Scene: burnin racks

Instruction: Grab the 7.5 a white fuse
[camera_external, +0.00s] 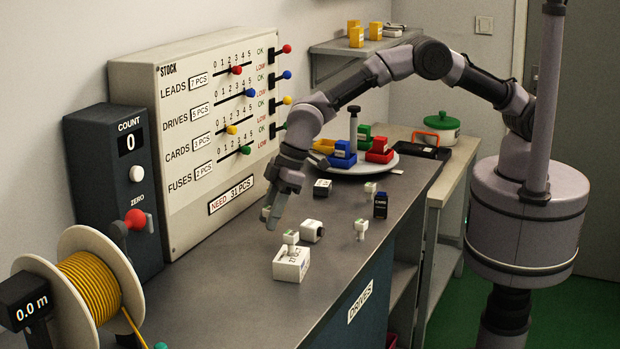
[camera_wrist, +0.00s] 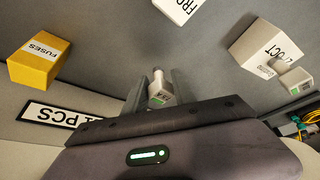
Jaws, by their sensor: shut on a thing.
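My gripper (camera_external: 273,215) is shut on a small whitish fuse (camera_wrist: 160,92) with a green label. The wrist view shows the fuse between the two fingers (camera_wrist: 157,97); its rating is too small to read. In the external view the fingers mostly hide it, low over the left part of the bench.
A white block (camera_external: 312,231) lies right of my gripper. A yellow box marked FUSES (camera_wrist: 38,60) shows in the wrist view. The stock panel (camera_external: 195,205) stands behind the bench. A round tray (camera_external: 352,170) holds coloured blocks.

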